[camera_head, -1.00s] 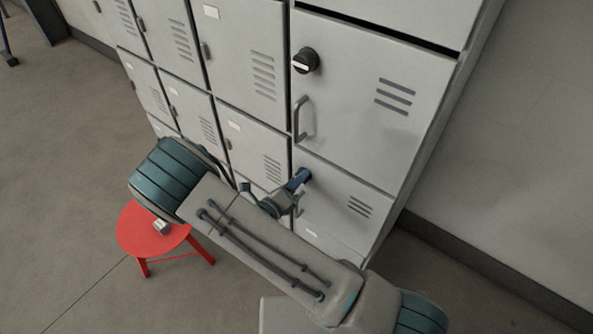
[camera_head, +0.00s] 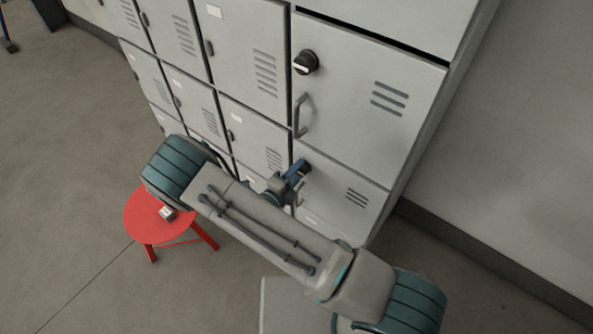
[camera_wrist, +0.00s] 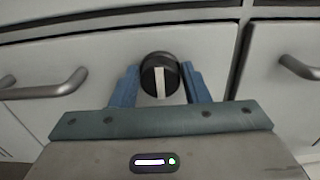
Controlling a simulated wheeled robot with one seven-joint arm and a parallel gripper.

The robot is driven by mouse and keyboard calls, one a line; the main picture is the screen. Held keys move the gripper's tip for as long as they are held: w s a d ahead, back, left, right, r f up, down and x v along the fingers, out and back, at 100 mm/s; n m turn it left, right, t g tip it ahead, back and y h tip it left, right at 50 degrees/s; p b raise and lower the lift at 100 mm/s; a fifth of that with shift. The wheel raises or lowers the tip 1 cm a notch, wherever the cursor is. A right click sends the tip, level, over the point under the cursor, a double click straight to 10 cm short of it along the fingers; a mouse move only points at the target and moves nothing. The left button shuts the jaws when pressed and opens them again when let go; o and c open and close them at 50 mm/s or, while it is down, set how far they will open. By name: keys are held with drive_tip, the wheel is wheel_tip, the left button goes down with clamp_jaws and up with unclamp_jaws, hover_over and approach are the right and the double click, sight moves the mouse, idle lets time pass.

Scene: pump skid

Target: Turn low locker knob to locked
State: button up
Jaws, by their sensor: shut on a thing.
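The low locker knob (camera_wrist: 160,76) is a round black knob with a white bar, in the middle of the wrist view. The bar stands close to upright in that picture. My gripper (camera_wrist: 161,84) has its blue fingers on either side of the knob and is shut on it. In the head view my gripper (camera_head: 298,172) reaches the low locker door (camera_head: 352,197) at its upper left. My arm and gripper mostly hide the knob there.
The door above has another black knob (camera_head: 306,62) and a bar handle (camera_head: 301,116). In the wrist view a handle (camera_wrist: 45,86) lies left of the knob and another handle (camera_wrist: 298,67) right.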

idle(0.3)
drive_tip(key=o, duration=1)
drive_tip(key=shift+c, duration=0.2)
drive_tip(key=b+v, duration=0.1)
drive_tip(key=v, duration=1.3)
drive_tip(key=shift+b, duration=0.35)
drive_tip(key=shift+w, duration=0.15)
